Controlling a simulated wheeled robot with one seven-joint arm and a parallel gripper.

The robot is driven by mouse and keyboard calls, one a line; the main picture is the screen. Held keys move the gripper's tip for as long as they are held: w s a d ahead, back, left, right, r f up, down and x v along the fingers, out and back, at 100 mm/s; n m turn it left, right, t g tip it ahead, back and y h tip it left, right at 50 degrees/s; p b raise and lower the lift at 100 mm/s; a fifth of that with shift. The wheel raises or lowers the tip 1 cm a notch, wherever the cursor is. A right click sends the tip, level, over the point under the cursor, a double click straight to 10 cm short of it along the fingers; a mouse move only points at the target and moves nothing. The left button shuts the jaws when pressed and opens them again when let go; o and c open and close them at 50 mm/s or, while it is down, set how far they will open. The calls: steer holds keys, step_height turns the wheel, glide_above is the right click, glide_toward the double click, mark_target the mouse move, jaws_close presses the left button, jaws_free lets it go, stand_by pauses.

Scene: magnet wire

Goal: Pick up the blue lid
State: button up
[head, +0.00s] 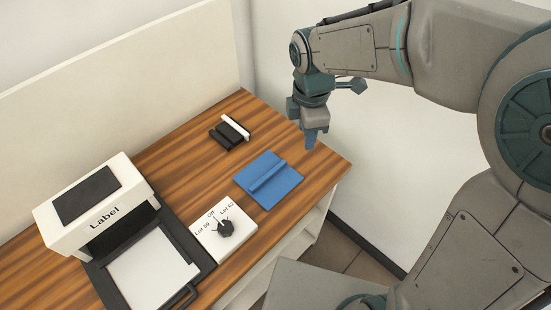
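The blue lid (278,189) is a flat square plate with a raised bar handle across its middle. It lies on the wooden table (190,130) near the front right edge in the head view. My gripper (310,141) points down above the right end of the table, up and to the right of the lid and apart from it. The fingers look blue and small, and I cannot tell whether they are open or shut. No held object shows.
A white label machine (88,222) with a black tray stands at the left front. A white dial box (214,233) with a black knob sits left of the lid. A black and white block (232,131) lies behind the lid. A wall runs along the back.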

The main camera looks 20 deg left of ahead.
steer(key=a+f+n+b, duration=0.1)
steer(key=a+f+n, duration=0.4)
steer(key=a+n, duration=0.3)
glide_above(270, 173)
steer(key=shift+m+g, duration=0.4)
step_height(270, 173, down, 8)
steer(key=shift+s+a+r+b, duration=0.1)
steer(key=shift+s+r+b, duration=0.05)
steer(key=shift+b, duration=0.15)
steer(key=shift+f, duration=2.95)
jaws_close()
